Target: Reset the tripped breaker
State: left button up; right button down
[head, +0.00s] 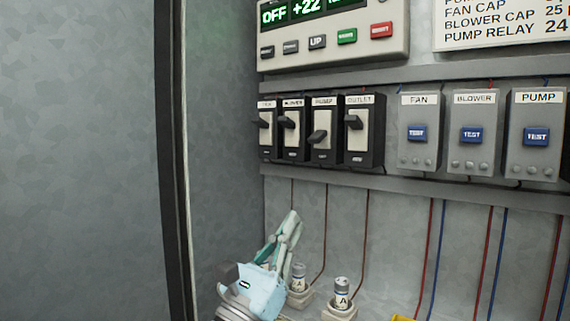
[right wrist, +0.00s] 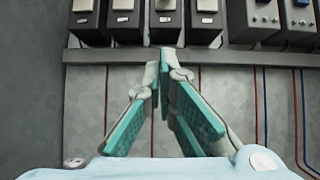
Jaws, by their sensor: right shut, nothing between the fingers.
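A row of black breakers with pale faces and dark levers is mounted on the panel. The third breaker (head: 323,145) has its lever sitting lower than the levers of the second breaker (head: 291,142) and the outlet breaker (head: 364,130). The third breaker's label is too blurred to read surely. My right gripper (head: 292,216) is shut and empty, below the row and pointing up. In the right wrist view, the closed fingertips (right wrist: 161,58) show just under a breaker's lower edge (right wrist: 166,33), apart from the levers. My left gripper is out of view.
A grey rail (head: 430,188) runs under the breakers. Grey FAN, BLOWER and PUMP boxes (head: 475,148) with blue TEST buttons are at right. A control display (head: 333,38) is above. Fuses (head: 342,292) stand below, near my gripper. A dark door edge (head: 172,160) is at left.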

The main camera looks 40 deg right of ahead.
aim_at(320, 155)
jog(key=d+r+p, duration=0.2)
jog(key=r, duration=0.1)
jog(key=w+d+r+p, duration=0.1)
jog(key=d+r, duration=0.1)
jog(key=r, duration=0.1)
jog(key=d+r+p, duration=0.2)
jog(key=r, duration=0.1)
jog(key=shift+w+d+r+p, duration=0.25)
jog(key=shift+w+d+p, duration=0.05)
jog(key=shift+w+d, duration=0.1)
jog(key=shift+s+a+r, duration=0.1)
jog(key=shift+a+r, duration=0.3)
jog(key=shift+a, duration=0.05)
jog(key=shift+d, duration=0.2)
